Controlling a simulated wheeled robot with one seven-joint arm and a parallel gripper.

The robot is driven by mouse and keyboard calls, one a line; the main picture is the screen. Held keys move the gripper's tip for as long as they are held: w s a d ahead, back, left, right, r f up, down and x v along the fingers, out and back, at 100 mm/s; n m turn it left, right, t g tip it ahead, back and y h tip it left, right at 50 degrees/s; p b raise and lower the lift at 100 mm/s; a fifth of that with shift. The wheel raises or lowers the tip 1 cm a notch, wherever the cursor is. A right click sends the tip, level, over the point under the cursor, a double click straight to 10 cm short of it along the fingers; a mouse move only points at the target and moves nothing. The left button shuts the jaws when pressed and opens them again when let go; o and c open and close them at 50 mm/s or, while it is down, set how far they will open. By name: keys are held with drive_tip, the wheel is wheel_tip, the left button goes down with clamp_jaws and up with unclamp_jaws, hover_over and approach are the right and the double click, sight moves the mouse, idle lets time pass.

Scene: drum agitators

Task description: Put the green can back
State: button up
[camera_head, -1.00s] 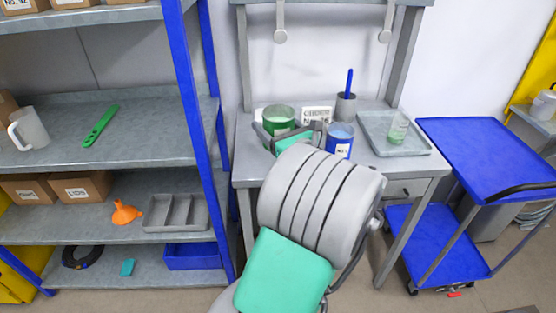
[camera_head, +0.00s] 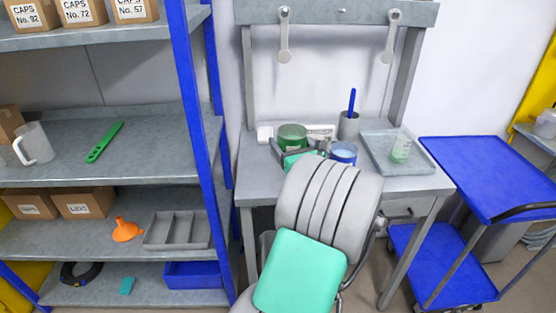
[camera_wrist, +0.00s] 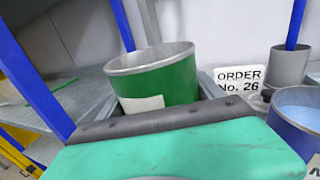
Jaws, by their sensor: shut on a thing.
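The green can (camera_head: 292,136) is at the back left of the grey workbench (camera_head: 430,184), partly hidden by my arm in the head view. In the wrist view the green can (camera_wrist: 165,80) is upright and open-topped, with a pale label. My gripper (camera_head: 300,152) is shut on the green can, with its fingers around the sides. The can's base is hidden, so I cannot tell whether it touches the bench.
A blue can (camera_head: 343,152) with pale contents stands close right of my gripper. A shelf unit (camera_head: 185,90) stands left; a blue trolley (camera_head: 480,170) right.

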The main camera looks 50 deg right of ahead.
drive_tip(key=w+f, duration=0.1)
drive_tip(key=f, duration=0.1)
drive_tip(key=w+f, duration=0.2)
drive_tip(key=shift+w+f, duration=0.15)
drive_tip(key=shift+w, duration=0.05)
drive_tip(key=shift+w+f+b, duration=0.15)
drive_tip(key=shift+f+b, duration=0.2)
drive_tip(key=shift+f, duration=1.35)
drive_tip(key=shift+f, duration=0.2)
drive_tip(key=o, duration=1.9)
